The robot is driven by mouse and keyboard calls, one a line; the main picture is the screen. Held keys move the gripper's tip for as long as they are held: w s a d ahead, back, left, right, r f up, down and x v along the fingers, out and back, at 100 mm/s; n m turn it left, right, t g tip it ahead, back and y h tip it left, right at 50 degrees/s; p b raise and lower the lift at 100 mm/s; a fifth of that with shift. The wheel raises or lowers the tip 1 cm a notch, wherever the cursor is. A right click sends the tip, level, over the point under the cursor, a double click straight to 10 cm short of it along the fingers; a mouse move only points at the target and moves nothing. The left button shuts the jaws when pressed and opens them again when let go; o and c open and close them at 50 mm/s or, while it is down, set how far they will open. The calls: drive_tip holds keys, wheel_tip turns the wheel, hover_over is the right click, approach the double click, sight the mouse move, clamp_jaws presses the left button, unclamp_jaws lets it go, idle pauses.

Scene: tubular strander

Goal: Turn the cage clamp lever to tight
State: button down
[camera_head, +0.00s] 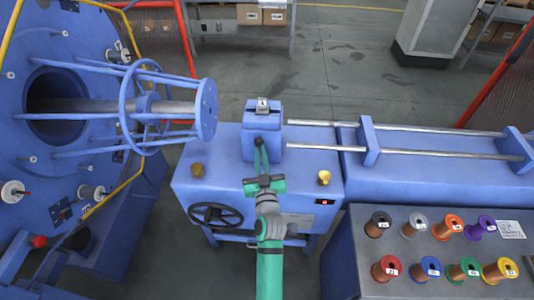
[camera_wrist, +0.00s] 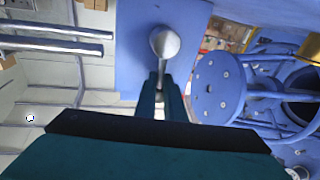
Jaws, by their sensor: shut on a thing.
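A lever with a rounded silver end (camera_wrist: 165,42) stands out from the blue housing (camera_wrist: 138,20) in the wrist view. My gripper (camera_wrist: 163,82) is closed around the lever just below that rounded end. In the head view my gripper (camera_head: 259,146) reaches up to the front face of the blue block (camera_head: 262,117) on the machine's bench. The lever is mostly hidden there by the fingers. I cannot read any tight or loose mark beside it.
A blue cage of rods with an end disc (camera_head: 207,109) lies left of the block. Steel rods (camera_head: 410,134) run to the right. A black handwheel (camera_head: 216,215), a yellow knob (camera_head: 324,177) and a brown knob (camera_head: 197,170) are nearby. Coloured spools (camera_head: 430,266) stand at lower right.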

drive_tip(key=shift+s+d+m+t+h, duration=0.1)
drive_tip(key=shift+d+m+t+h, duration=0.3)
drive_tip(key=shift+m, duration=0.85)
drive_tip(key=shift+d+m+h, duration=0.2)
drive_tip(key=shift+d+m, duration=0.45)
drive_tip(key=shift+m, duration=0.65)
drive_tip(key=shift+s+d+m+t+h, duration=0.1)
drive_tip(key=shift+d+m+t+h, duration=0.3)
drive_tip(key=shift+m, duration=0.85)
drive_tip(key=shift+d, duration=0.2)
drive_tip(key=c, duration=1.8)
unclamp_jaws()
drive_tip(key=shift+c, duration=0.2)
drive_tip(key=shift+d, duration=0.1)
drive_tip(key=shift+f, duration=0.15)
drive_tip(key=shift+f, duration=0.1)
drive_tip(key=v, duration=1)
drive_tip(key=shift+s+r, duration=0.2)
drive_tip(key=shift+s, duration=0.2)
